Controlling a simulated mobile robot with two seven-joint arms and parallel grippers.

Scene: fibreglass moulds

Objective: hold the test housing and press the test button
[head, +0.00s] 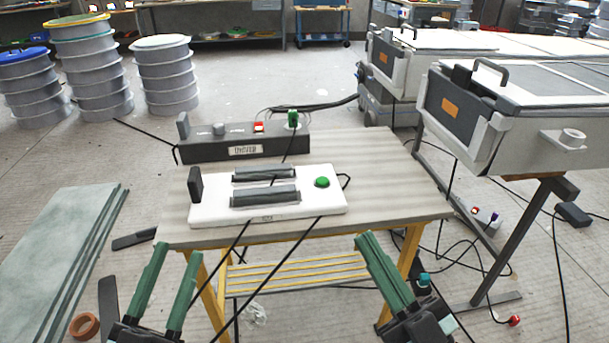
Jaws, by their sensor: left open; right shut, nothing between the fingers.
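A white housing (300,207), which I take for the test housing, lies flat on a small wood-topped table (400,185). It has two dark ribbed bars on top and a black upright piece at its left end. A round green button (322,182) sits near its right end. My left gripper (177,250) is open and empty, its green fingers in front of the table's left front edge, apart from the housing. My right gripper (367,243) is shut and empty, in front of the table edge below the housing's right end, apart from the button.
A dark control box (290,143) with a red switch and a green knob stands behind the housing. Black cables cross the table's front edge. A bench with large cases (500,130) stands at right. Stacked drums (90,75) stand at back left, and flat sheets (60,245) lie at left.

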